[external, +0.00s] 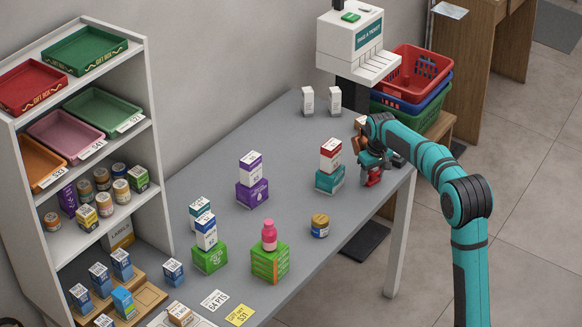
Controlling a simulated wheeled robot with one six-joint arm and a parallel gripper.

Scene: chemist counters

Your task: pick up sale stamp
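My gripper (371,171) is at the right edge of the grey counter, low over its surface and pointing down. A small red object (373,178) shows at my fingertips; it may be the sale stamp, but no lettering on it is readable. The fingers are small and partly hidden by my wrist, so I cannot tell whether they are open or shut on it. A small brown block with a white label (180,313) lies on a white sheet at the counter's front; I cannot tell whether it is a stamp.
Left of my gripper stands a red-and-white box on a teal box (329,181). A yellow-lidded jar (320,225) stands nearer the front. A white ticket machine (350,42) and stacked baskets (413,72) are behind. The counter's middle (290,160) is clear.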

